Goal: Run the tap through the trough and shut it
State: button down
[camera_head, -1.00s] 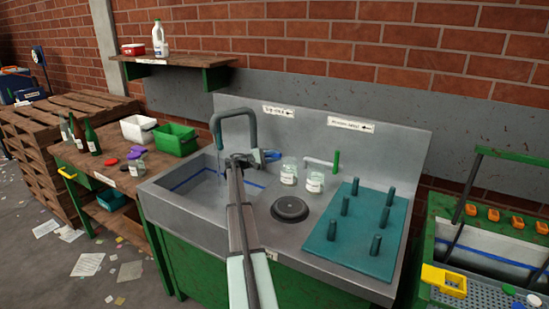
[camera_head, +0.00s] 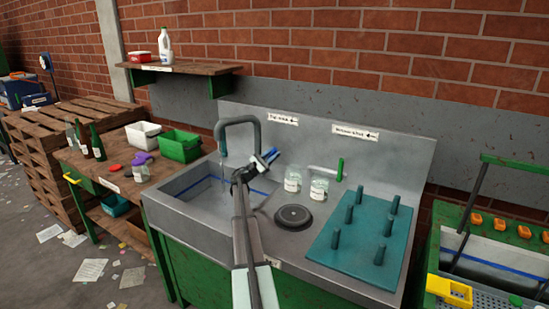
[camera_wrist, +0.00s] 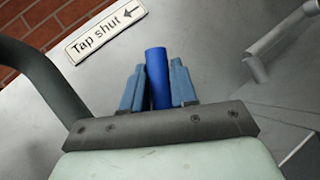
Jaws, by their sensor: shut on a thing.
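The grey tap spout (camera_head: 236,124) curves over the left part of the steel trough (camera_head: 170,208). My gripper (camera_head: 264,159) is right of the spout, in front of the back panel. In the wrist view, my blue fingers (camera_wrist: 158,84) are shut on a blue cylindrical tap handle (camera_wrist: 156,68). A "Tap shut" label (camera_wrist: 104,30) with a left-pointing arrow is behind it. The handle's base is hidden by my gripper.
Two labelled glass jars (camera_head: 319,190) stand right of my gripper, near a small pipe with a green handle (camera_head: 340,168). A round black disc (camera_head: 293,216) and a teal peg board (camera_head: 340,258) are to the right. A wooden bench (camera_head: 115,180) with bottles stands left.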

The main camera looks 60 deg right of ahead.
jog(key=shift+w+r+n+t+h, duration=0.15)
jog(key=shift+w+n+t+h, duration=0.2)
jog(key=shift+n+h, duration=0.35)
jog(key=shift+n+t, duration=0.25)
jog(key=shift+n, duration=0.05)
jog(key=c, duration=1)
grip_release()
notch_tip(320, 180, up, 10)
jog(key=shift+r, duration=0.1)
